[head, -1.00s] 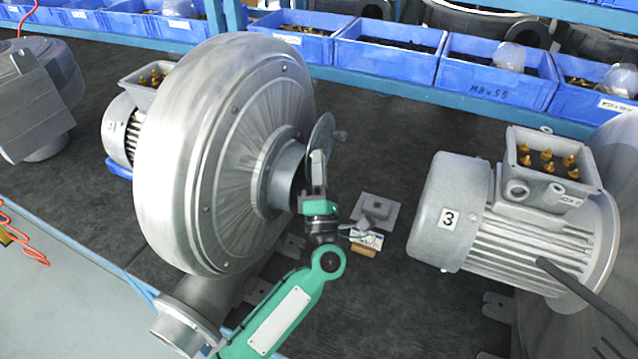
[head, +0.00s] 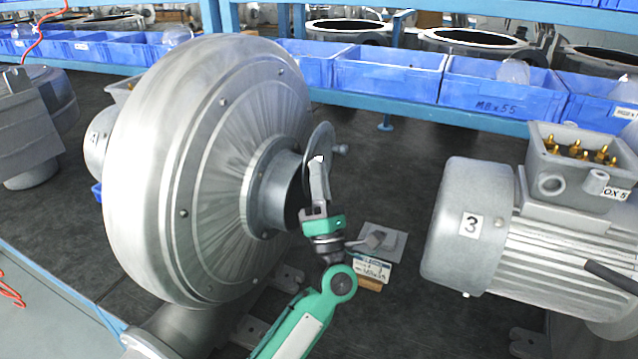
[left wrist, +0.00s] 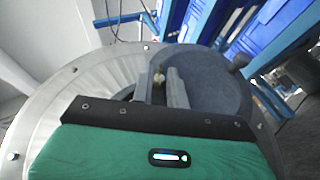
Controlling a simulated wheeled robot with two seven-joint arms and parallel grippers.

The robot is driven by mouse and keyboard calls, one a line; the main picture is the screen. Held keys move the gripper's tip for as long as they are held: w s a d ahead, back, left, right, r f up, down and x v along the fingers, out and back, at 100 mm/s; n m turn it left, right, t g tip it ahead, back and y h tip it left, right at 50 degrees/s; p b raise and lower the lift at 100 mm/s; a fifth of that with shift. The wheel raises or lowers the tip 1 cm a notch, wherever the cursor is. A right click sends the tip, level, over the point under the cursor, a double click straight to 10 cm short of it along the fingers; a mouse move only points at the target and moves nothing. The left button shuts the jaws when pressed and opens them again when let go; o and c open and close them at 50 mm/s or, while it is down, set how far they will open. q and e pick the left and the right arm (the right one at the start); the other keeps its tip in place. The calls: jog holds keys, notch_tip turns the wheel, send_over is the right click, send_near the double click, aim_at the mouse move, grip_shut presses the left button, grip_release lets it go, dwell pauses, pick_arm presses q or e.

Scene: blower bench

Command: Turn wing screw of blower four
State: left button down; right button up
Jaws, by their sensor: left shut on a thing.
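A large grey blower (head: 215,170) stands left of centre; the number on its motor is not legible. Its round inlet (head: 275,185) faces right, with a round grey plate (head: 322,140) standing at its mouth. The blower casing (left wrist: 75,95) and plate (left wrist: 215,80) also show in the left wrist view. My left gripper (head: 318,165) is at the plate, its arm reaching up from below. In the left wrist view, my left gripper (left wrist: 161,82) is shut on the small brass-coloured wing screw (left wrist: 158,76), mostly hidden between the fingers. My right gripper is out of view.
A motor marked 3 (head: 515,245) stands at the right. Blue bins (head: 390,78) line the shelf behind. Another grey machine (head: 35,120) is at the far left.

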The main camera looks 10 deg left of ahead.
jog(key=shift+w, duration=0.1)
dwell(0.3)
pick_arm(q)
jog(key=c, duration=1.4)
grip_release()
jog(key=shift+f, duration=0.1)
